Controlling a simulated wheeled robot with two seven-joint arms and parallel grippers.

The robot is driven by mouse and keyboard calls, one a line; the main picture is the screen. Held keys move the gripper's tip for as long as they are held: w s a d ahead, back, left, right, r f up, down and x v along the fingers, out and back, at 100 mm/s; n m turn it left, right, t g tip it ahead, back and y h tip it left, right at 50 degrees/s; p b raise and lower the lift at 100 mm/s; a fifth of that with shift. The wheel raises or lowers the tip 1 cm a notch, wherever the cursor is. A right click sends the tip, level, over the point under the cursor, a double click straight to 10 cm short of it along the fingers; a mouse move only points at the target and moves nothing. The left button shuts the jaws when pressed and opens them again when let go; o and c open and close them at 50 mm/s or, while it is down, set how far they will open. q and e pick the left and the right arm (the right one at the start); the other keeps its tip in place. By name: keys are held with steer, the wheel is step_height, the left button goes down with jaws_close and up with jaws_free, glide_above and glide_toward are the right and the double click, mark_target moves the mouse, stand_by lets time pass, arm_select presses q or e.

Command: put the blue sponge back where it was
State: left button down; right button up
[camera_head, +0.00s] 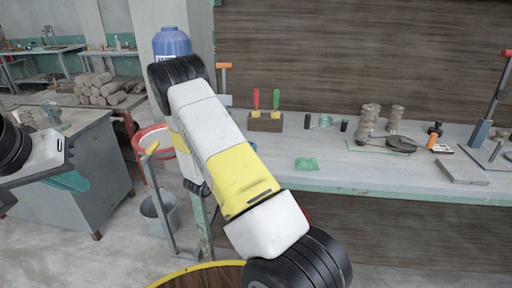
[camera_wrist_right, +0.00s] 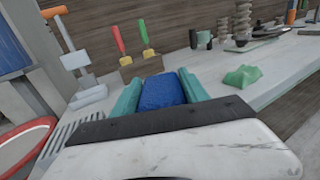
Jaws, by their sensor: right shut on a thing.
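The blue sponge (camera_wrist_right: 162,92) is between the two teal fingers of my right gripper (camera_wrist_right: 159,80) in the right wrist view. The gripper is shut on it, over or near the bench's left end. I cannot tell whether the sponge touches the bench. In the head view my own arm hides the right gripper and most or all of the sponge. My left gripper (camera_head: 69,181) is at the left of the head view, over the grey cabinet's side, away from the sponge. Its teal fingers are seen edge-on, so its opening is unclear.
A wooden block (camera_head: 265,123) with red- and green-handled tools stands behind the sponge. A green lump (camera_head: 306,164) lies to its right on the bench (camera_head: 350,178). A red-rimmed basin (camera_head: 154,129) is left of the bench, with a bucket (camera_head: 158,212) below. Bench space around the green lump is clear.

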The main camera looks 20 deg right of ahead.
steer(key=w+d, duration=0.1)
steer(key=d, duration=0.3)
steer(key=w+d, duration=0.1)
steer(key=d, duration=0.3)
steer(key=w+d+f, duration=0.1)
steer(key=d, duration=0.3)
steer(key=shift+d+f, duration=0.1)
steer(key=shift+d, duration=0.1)
steer(key=shift+d+f, duration=0.25)
steer(key=shift+f, duration=0.7)
steer(key=shift+d+f, duration=0.25)
steer(key=shift+f, duration=0.65)
steer(key=shift+f, duration=0.55)
steer(key=o, duration=1.4)
steer(key=shift+o, duration=0.2)
